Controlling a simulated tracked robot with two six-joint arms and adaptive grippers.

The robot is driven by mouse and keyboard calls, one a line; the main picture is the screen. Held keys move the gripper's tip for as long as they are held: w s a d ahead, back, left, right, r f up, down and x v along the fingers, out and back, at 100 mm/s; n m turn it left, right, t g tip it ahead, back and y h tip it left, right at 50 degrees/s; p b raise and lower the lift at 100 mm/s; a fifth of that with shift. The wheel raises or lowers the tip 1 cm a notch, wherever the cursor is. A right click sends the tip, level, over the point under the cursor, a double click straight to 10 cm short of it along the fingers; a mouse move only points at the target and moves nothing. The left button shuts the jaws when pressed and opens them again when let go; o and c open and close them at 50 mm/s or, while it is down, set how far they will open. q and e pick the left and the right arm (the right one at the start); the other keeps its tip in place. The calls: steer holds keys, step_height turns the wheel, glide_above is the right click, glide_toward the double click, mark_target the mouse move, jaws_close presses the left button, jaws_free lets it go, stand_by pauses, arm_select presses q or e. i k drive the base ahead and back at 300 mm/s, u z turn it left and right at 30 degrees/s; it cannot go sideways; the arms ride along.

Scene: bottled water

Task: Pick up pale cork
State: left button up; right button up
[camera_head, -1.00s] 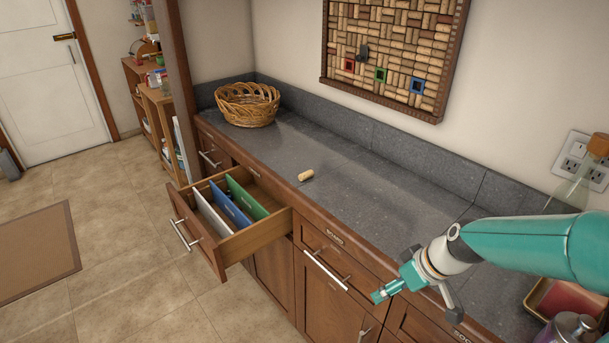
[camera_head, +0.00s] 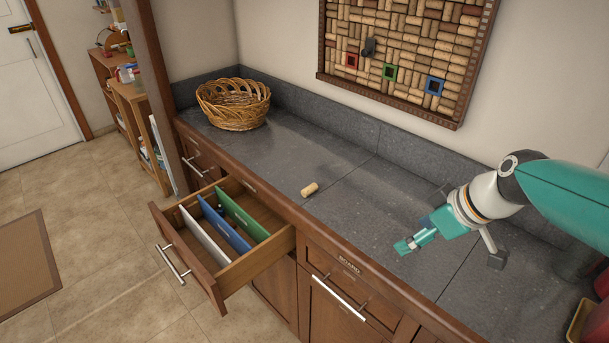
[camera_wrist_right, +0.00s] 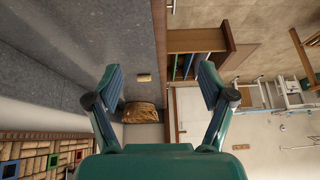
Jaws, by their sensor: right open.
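The pale cork (camera_head: 310,189) is a small light-tan cylinder lying on its side on the grey countertop (camera_head: 345,215), near its front edge. In the wrist view the cork (camera_wrist_right: 144,78) appears between my spread fingers but farther off, beyond the fingertips. My right gripper (camera_head: 450,250) is open and empty, over the counter to the right of the cork and apart from it. In the wrist view both fingers of the right gripper (camera_wrist_right: 160,80) stand wide apart. My left gripper is not in view.
An open drawer (camera_head: 265,250) with white, blue and green dividers juts out below the counter, left of the cork. A wicker basket (camera_head: 232,105) stands at the far left of the counter. A framed cork board (camera_head: 400,50) hangs on the wall. The counter around the cork is clear.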

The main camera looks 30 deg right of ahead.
mark_target(313, 188)
steer(key=i, duration=0.9)
steer(key=u, duration=0.05)
